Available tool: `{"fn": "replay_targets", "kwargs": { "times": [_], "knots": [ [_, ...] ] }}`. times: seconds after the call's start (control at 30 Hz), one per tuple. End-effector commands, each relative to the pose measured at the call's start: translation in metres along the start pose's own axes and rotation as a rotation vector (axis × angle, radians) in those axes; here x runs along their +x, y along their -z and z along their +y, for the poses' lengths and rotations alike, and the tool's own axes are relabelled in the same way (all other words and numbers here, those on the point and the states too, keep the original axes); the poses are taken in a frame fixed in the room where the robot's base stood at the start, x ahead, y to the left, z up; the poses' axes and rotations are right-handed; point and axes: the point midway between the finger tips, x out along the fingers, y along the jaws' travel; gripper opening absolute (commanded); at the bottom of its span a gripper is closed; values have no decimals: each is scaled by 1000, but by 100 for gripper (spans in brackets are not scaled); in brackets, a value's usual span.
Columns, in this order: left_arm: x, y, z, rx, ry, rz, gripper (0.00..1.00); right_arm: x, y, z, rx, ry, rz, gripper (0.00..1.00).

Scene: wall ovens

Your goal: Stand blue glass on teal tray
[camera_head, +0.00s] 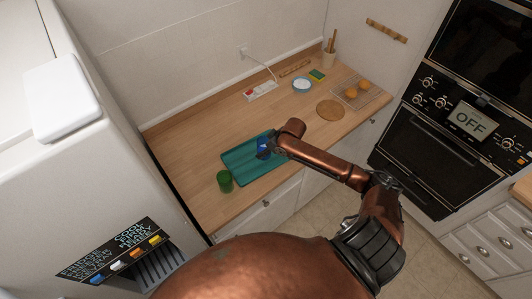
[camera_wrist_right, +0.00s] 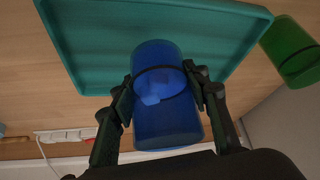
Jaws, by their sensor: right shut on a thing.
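The blue glass (camera_head: 262,142) is at the right part of the teal tray (camera_head: 238,168) on the wooden counter in the head view. My right gripper (camera_head: 268,152) is shut on the blue glass; in the right wrist view the glass (camera_wrist_right: 165,120) sits between the two dark fingers (camera_wrist_right: 160,85). The teal tray (camera_wrist_right: 90,45) fills the upper part of the wrist view, behind the glass. I cannot tell whether the glass touches the tray or is just above it. My left gripper is not in view.
A green glass (camera_head: 225,181) stands beside the tray's left end; it also shows in the wrist view (camera_wrist_right: 290,50). Farther right are a power strip (camera_head: 261,91), a white bowl (camera_head: 302,85), a sponge (camera_head: 317,75), a round board (camera_head: 330,110) and a rack (camera_head: 372,97).

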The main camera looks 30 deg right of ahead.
Motion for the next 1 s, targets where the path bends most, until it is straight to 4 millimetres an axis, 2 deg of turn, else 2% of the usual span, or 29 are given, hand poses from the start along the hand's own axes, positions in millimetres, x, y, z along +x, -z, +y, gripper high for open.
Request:
{"fn": "replay_targets", "kwargs": {
  "times": [0.27,0.47,0.83,0.87,1.0],
  "knots": [
    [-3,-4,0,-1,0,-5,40,19,-7,17,3,-2,0,10],
    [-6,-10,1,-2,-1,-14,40,42,-20,16,2,-1,0,10],
    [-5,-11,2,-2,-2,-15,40,46,-23,16,1,-2,1,10],
    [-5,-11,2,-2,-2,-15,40,46,-23,16,2,-2,0,44],
    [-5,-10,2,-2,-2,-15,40,46,-23,16,2,-2,0,54]
  ]
}}
